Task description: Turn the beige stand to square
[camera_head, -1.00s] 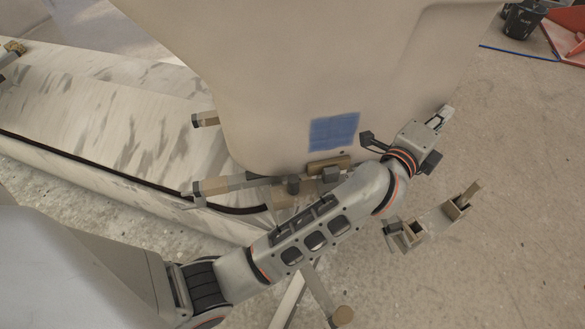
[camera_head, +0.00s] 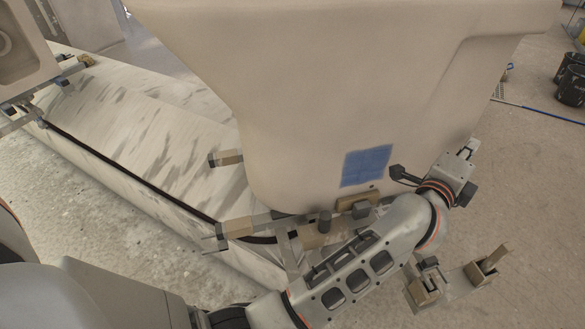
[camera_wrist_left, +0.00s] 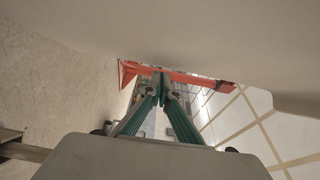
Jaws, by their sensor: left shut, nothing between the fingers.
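A large smooth beige body (camera_head: 310,110) fills the middle of the head view, with a blue square patch (camera_head: 366,166) low on its face. Beneath it is a metal frame (camera_head: 290,262) with arms ending in tan blocks (camera_head: 238,227). I cannot tell whether body and frame are one stand. My left gripper (camera_head: 469,148) is by the body's lower right edge, fingers shut and empty; I cannot tell whether it touches. The left wrist view shows its green-sided fingers (camera_wrist_left: 160,75) together below a pale surface (camera_wrist_left: 170,35). My right gripper is not in view.
A long marbled pale block (camera_head: 130,130) with a dark edge strip lies to the left. Two tan-blocked arms (camera_head: 490,263) stick out at lower right. The speckled floor (camera_head: 530,190) between is clear.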

